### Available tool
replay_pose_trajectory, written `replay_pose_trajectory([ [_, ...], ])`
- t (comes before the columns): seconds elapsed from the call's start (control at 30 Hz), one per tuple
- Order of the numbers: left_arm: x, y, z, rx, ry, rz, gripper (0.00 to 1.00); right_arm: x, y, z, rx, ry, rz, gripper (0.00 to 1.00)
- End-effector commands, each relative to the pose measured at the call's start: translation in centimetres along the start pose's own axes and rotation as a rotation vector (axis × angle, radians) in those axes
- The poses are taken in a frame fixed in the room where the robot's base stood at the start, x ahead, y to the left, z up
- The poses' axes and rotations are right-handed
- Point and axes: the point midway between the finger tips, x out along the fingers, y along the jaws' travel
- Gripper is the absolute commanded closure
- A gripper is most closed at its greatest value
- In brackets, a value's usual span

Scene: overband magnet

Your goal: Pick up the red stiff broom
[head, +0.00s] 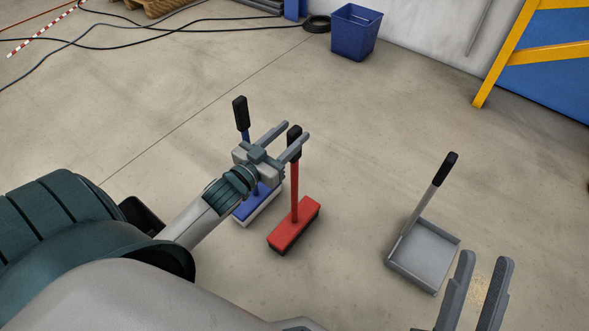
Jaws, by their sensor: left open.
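The red stiff broom stands upright on the floor, with a red block head (294,226), a red stick and a black grip (295,142). My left gripper (296,130) is open at the height of that grip. Its fingers overlap the grip in the picture; I cannot tell whether the grip is between them or touching. A blue broom (241,113) with a black grip stands just behind and left, partly hidden by my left gripper. My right gripper (487,259) is at the lower right with its fingers apart and nothing held.
A grey dustpan (428,255) with a black-tipped upright handle stands right of the brooms. A small yellowish scatter (480,281) lies on the floor by my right gripper. A blue bin (355,33), cables and a yellow-framed blue panel (556,78) are farther back. The middle floor is clear.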

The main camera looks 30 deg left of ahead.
Motion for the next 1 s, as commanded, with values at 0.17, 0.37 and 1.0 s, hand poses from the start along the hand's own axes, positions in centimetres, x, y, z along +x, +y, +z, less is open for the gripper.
replay_pose_trajectory([
  [0.17, 0.8, 0.0, 0.0, 0.0, -0.001, 0.0, 0.56, 0.4, 0.2, -0.3, -0.004, 0.025, -0.001, 0.69],
  [0.37, 0.8, 0.0, 0.0, 0.0, -0.001, 0.0, 0.56, 0.4, 0.2, -0.4, -0.004, 0.027, 0.0, 0.69],
  [1.0, 5.5, -0.1, 0.8, 0.0, 0.001, 0.0, 0.56, 1.5, 1.7, -3.2, -0.042, 0.225, -0.009, 0.69],
])
